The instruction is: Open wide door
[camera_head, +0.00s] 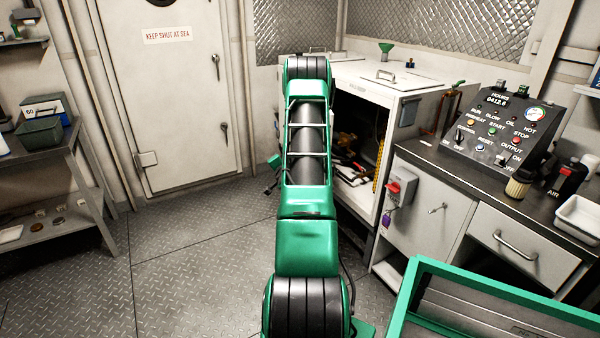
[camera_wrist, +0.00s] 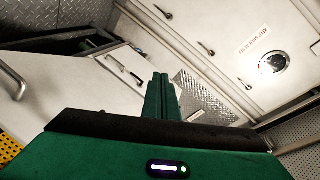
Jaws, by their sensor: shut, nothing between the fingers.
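A white cabinet (camera_head: 358,72) stands right of my arm in the head view. Its front is open, showing a dark inside (camera_head: 352,125) with cables and tools. Its top has a bar handle (camera_head: 385,76), which also shows in the wrist view (camera_wrist: 125,69). I cannot tell where the cabinet's door panel is. A tall white door (camera_head: 165,95) marked "KEEP SHUT AT SEA" is closed in the back wall; it also shows in the wrist view (camera_wrist: 205,30). My gripper (camera_wrist: 161,78) is shut and empty, apart from any handle. My arm mostly hides it in the head view.
A counter (camera_head: 462,185) on the right holds a control panel (camera_head: 497,130), bottles and a white tray. Below are a locked grey cupboard (camera_head: 412,212) and a drawer (camera_head: 510,245). A shelf unit (camera_head: 50,160) stands left. The patterned floor (camera_head: 185,270) is clear between.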

